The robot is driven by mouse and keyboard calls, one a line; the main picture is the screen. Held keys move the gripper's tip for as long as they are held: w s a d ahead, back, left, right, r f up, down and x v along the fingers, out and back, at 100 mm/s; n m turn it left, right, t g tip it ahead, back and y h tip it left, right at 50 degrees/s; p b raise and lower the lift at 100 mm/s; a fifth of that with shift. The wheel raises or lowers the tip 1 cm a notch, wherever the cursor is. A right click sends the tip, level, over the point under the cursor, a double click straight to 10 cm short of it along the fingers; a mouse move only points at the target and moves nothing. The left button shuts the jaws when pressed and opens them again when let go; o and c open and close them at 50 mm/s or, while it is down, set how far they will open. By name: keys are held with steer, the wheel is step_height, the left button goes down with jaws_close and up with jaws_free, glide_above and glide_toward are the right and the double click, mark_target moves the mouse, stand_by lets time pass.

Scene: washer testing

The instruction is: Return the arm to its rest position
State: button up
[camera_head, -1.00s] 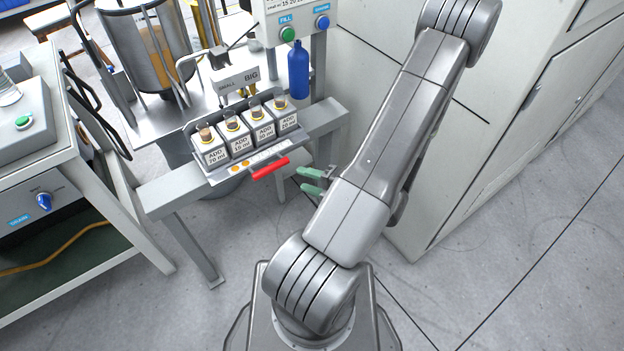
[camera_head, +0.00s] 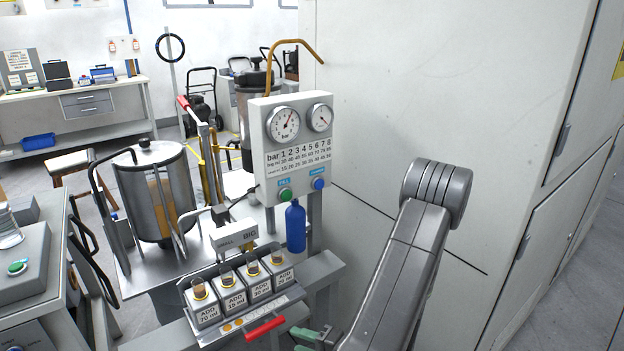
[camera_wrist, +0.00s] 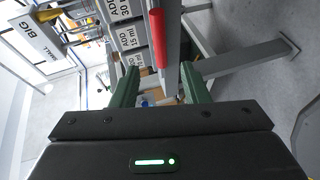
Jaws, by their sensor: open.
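My gripper (camera_head: 312,340) shows at the bottom edge of the head view, its green fingers partly cut off by the frame and my arm. In the wrist view my gripper (camera_wrist: 160,88) has its two green fingers apart with nothing held between them. The red handle (camera_head: 265,329) of the dispenser rack is close to the left of the gripper in the head view. In the wrist view the red handle (camera_wrist: 157,38) lies beyond the fingertips. My arm is folded, with its elbow at the right of the head view.
The rack (camera_head: 207,332) holds several labelled ADD boxes. A gauge panel (camera_head: 292,150) with a blue bottle (camera_head: 295,228) stands behind it. A metal tank (camera_head: 157,195) is at the left. A large white cabinet (camera_head: 400,110) stands close behind my arm on the right.

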mark_target(268, 330)
steer(key=b+x, duration=0.1)
steer(key=x, duration=1.1)
steer(key=shift+a+b, duration=0.1)
steer(key=shift+b, duration=0.2)
steer(key=p+v, duration=0.2)
steer(key=v, duration=1.2)
steer(key=b+x, duration=0.2)
steer(key=x, duration=1.2)
steer(key=shift+a, duration=0.15)
steer(key=w+d+b, duration=0.2)
steer(key=w+d, duration=0.7)
steer(key=d, duration=0.4)
steer(key=p+v, duration=0.2)
steer(key=v, duration=0.9)
steer(key=shift+s+p, duration=0.2)
steer(key=shift+p, duration=0.15)
steer(key=shift+a+r, duration=0.1)
